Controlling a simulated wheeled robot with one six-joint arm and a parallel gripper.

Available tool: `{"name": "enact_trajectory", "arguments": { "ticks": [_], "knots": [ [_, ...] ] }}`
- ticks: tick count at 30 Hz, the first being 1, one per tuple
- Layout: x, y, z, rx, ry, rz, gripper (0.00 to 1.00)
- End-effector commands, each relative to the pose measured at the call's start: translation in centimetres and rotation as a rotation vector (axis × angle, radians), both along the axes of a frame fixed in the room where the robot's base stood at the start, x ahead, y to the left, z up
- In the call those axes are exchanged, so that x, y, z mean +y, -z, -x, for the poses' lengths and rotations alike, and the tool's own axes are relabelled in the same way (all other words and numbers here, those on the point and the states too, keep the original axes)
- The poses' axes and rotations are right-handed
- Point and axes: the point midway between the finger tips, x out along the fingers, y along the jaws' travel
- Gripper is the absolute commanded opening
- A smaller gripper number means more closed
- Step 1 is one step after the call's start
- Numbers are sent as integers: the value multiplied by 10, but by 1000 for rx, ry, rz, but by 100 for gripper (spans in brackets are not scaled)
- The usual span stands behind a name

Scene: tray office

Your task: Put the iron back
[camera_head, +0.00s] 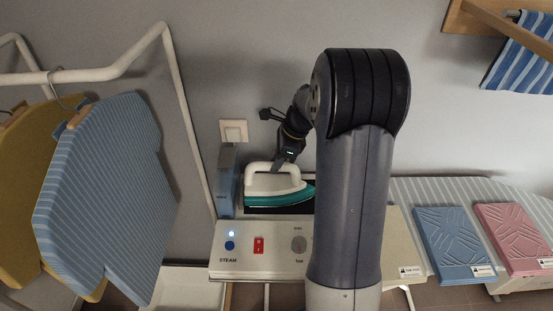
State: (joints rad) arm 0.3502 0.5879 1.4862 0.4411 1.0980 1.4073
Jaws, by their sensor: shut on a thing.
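The iron (274,186) has a white body and handle with a teal lower part. It is level over the dark rest on top of the white steam station (262,262). I cannot tell if its sole touches the rest. My gripper (281,164) comes down from above and is shut on the iron's handle. The fingertips are small and partly dark against the handle. My arm hides the right part of the station and possibly the iron's tip.
A blue-grey upright panel (227,182) stands just left of the iron. A wall socket (233,131) is behind. The ironing board (440,189) holds blue (452,245) and pink (512,237) folded items at right.

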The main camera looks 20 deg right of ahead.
Motion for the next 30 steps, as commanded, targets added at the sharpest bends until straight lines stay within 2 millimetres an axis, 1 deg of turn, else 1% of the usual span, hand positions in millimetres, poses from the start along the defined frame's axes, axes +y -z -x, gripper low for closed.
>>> {"name": "enact_trajectory", "arguments": {
  "ticks": [1,2,9,16,20,23,30],
  "knots": [
    [0,0,-1,-3,0,0,0],
    [0,2,0,1,0,0,28],
    [0,1,0,1,0,0,47],
    [0,1,0,1,0,0,48],
    [-2,-6,0,-1,0,-1,48],
    [-7,-20,2,-3,1,0,48],
    [-27,-68,9,-4,2,2,48]
  ]
}}
